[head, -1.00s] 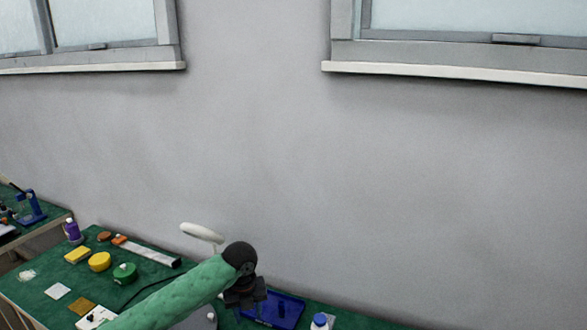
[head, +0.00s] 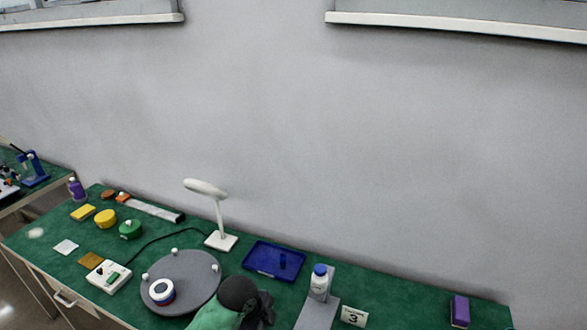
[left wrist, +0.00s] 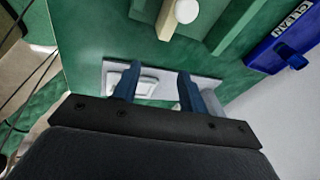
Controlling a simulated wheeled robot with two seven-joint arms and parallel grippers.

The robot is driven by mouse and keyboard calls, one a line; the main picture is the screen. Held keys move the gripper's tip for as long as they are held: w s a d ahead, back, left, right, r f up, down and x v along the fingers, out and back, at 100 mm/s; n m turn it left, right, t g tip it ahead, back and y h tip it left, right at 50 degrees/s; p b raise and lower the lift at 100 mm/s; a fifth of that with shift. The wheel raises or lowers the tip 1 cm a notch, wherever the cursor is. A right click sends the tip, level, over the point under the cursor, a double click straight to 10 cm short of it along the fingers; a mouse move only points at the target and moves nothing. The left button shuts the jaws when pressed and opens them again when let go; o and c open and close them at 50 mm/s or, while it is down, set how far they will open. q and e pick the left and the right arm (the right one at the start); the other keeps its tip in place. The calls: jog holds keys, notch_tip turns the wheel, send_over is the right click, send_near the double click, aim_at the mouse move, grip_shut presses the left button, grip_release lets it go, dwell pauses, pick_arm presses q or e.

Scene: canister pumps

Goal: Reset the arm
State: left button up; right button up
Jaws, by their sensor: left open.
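My left arm is green with a dark wrist, and its left gripper (head: 265,312) is at the bottom middle of the head view, just right of the grey round turntable (head: 192,276). In the left wrist view the two blue-grey fingers of the left gripper (left wrist: 157,82) stand apart, with nothing seen held. A pale plate (left wrist: 208,84) with small white parts shows behind the fingers; its distance from them is unclear. My right gripper is not in view.
The green table holds a blue tray (head: 288,250), also in the left wrist view (left wrist: 280,45), a white lamp (head: 219,214), a white-and-blue bottle (head: 319,283), a number 3 card (head: 353,316) and a purple block (head: 460,311). A white control box (head: 100,279) stands at left.

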pick_arm(q)
jog(key=s+a+f+n, duration=0.1)
jog(key=s+n, duration=0.2)
jog(key=s+a+f+n+t, duration=0.1)
jog(key=s+a+n, duration=0.1)
jog(key=s+n, duration=0.1)
jog(key=s+a+n, duration=0.2)
jog(key=s+n, duration=0.2)
jog(key=s, duration=0.1)
jog(key=shift+a+f+y, duration=0.25)
jog(key=shift+f+y, duration=0.05)
jog(key=shift+f, duration=0.1)
jog(key=s+a+f+n+y, duration=0.1)
jog(key=s+a+n+y, duration=0.1)
jog(key=s+a+n, duration=0.8)
notch_tip(320, 180, down, 24)
jog(key=w+d+m+b, duration=0.1)
jog(key=w+d+b, duration=0.1)
jog(key=s+f, duration=0.4)
jog(key=f, duration=0.9)
jog(key=s+f+g, duration=0.1)
jog(key=s+f, duration=0.4)
jog(key=f, duration=0.8)
jog(key=shift+d+f+b, duration=0.4)
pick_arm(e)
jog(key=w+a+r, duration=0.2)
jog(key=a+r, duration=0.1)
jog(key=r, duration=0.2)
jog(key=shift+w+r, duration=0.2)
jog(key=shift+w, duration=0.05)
